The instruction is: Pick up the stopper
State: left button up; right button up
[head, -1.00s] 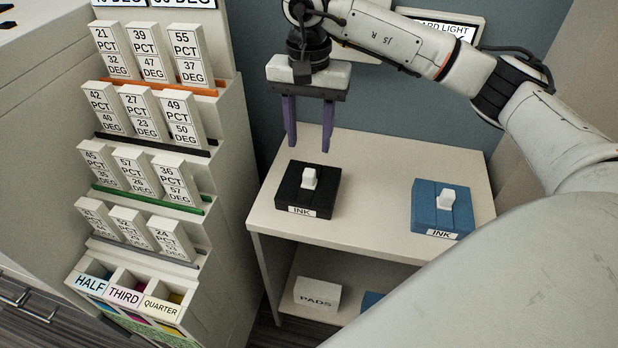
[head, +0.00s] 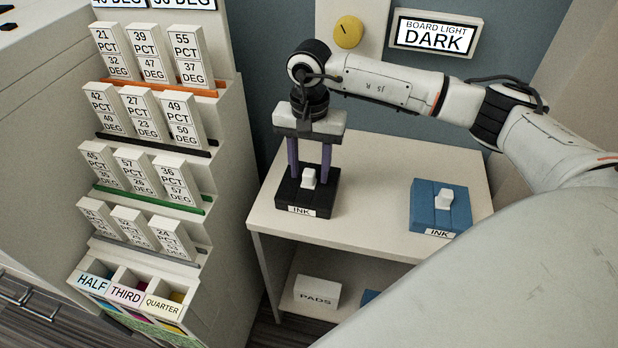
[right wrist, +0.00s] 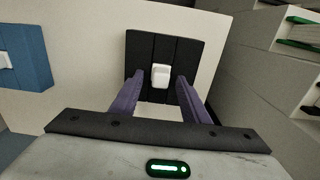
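The white stopper (head: 309,178) stands upright on the black ink box (head: 319,203) on the small table. It also shows in the right wrist view (right wrist: 160,75) on the black box (right wrist: 187,48). My right gripper (head: 309,178) is open, with its purple fingers pointing down. The fingers stand apart on either side of the stopper, with gaps visible. In the right wrist view the fingertips (right wrist: 160,80) flank the stopper without touching it. A second white stopper (head: 446,199) sits on the blue ink box (head: 424,208) to the right. My left gripper does not show.
The table top (head: 368,215) is clear between the two boxes. A shelf below holds a white PADS box (head: 317,292). A tiered rack (head: 222,215) with white labelled cards stands close on the left. A sign reading DARK (head: 436,35) and a yellow knob (head: 348,32) are on the back wall.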

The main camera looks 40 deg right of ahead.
aim_at(310, 170)
grip_shut()
jog(key=shift+r, duration=0.1)
notch_tip(310, 170, up, 8)
jog(key=shift+r+b, duration=0.1)
jog(key=shift+b, duration=0.85)
notch_tip(310, 170, down, 6)
jog(key=b, duration=0.3)
jog(key=shift+r+b, duration=0.2)
jog(key=shift+b, duration=0.2)
jog(key=shift+f, duration=0.2)
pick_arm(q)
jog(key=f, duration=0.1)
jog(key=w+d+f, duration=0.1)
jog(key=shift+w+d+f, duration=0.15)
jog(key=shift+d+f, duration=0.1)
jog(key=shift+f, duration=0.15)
